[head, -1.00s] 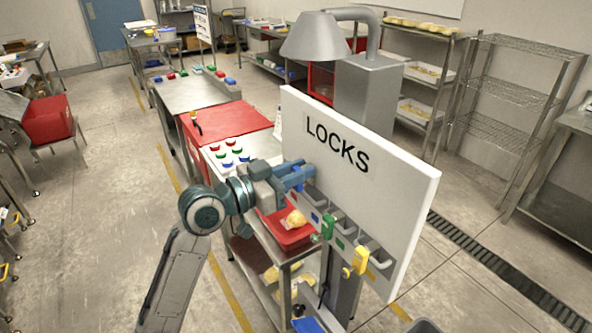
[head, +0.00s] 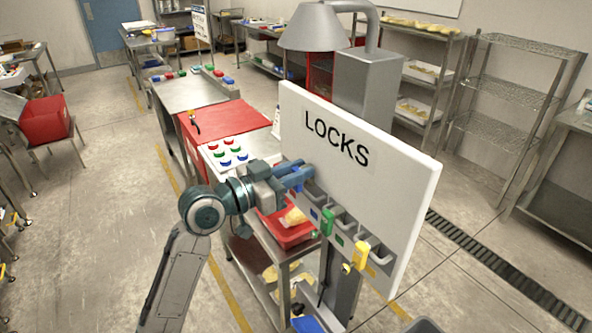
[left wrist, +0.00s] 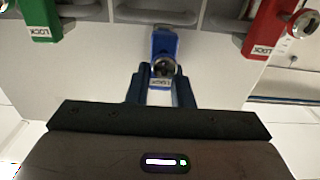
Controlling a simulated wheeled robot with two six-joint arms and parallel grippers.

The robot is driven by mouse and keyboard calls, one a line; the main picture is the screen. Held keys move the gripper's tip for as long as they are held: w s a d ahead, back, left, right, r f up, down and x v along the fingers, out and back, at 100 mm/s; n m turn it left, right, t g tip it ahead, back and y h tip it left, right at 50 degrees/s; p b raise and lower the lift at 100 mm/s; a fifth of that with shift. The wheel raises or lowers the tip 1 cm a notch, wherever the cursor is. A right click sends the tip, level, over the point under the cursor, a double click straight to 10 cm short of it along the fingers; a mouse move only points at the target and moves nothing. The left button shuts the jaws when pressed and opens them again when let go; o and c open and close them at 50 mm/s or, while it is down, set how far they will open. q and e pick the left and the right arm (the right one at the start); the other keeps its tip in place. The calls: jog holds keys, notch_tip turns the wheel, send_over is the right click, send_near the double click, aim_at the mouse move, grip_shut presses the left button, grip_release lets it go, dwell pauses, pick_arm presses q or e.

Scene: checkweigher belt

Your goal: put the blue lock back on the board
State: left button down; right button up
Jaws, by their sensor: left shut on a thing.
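The white board (head: 360,195) lettered LOCKS stands upright, with a row of grey holders (head: 345,222) along its lower part. My left gripper (head: 303,176) is at the board's left part. In the left wrist view the blue lock (left wrist: 163,45) is between the fingertips of my left gripper (left wrist: 162,82), which is shut on it. The lock is close to the board, below a grey holder. I cannot tell whether its shackle is on it. A green lock (left wrist: 40,18) and a red lock (left wrist: 268,28) hang on either side. My right gripper is not in view.
A yellow lock (head: 361,256) hangs further right on the board. A red tray (head: 287,234) on a cart is below my left gripper. A table with several coloured buttons (head: 226,152) and a lamp hood (head: 314,28) stand behind.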

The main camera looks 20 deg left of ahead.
pick_arm(q)
jog(key=shift+f+b, duration=1.4)
jog(key=shift+f, duration=0.3)
jog(key=c, duration=1.2)
grip_release()
jog(key=shift+s+a+f, duration=0.1)
jog(key=shift+s+a, duration=0.25)
jog(key=shift+s, duration=0.05)
jog(key=shift+b+v, duration=1.45)
jog(key=shift+v, duration=3.4)
jog(key=shift+s, duration=0.1)
